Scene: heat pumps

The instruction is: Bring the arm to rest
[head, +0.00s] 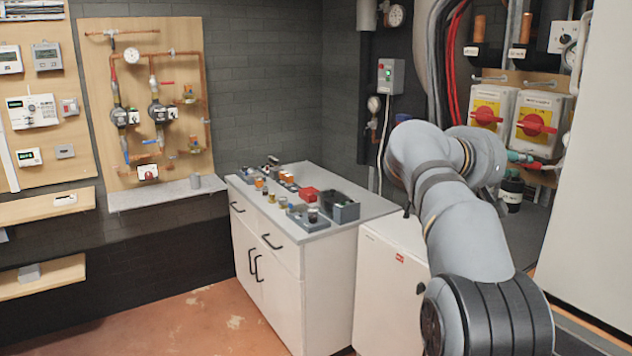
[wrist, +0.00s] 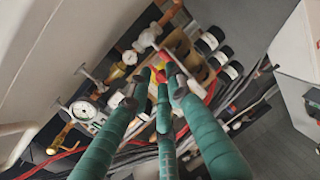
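My arm rises from the lower right in the head view and bends toward the right wall. The teal fingers of my gripper (head: 522,160) show just past the wrist, in front of the wall equipment below the red rotary switches. In the wrist view, my gripper (wrist: 156,94) has several long teal fingers with dark tips. The tips stand apart, and I see nothing held between them. A red and yellow switch (wrist: 160,73) shows beyond the tips; whether a finger touches it I cannot tell.
Switch boxes (head: 541,123) with red handles are close to my gripper. A white cabinet (head: 300,270) with a cluttered grey worktop stands left of my arm. Boards with gauges and pipes (head: 150,100) hang on the far wall. The floor (head: 200,320) at lower left is clear.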

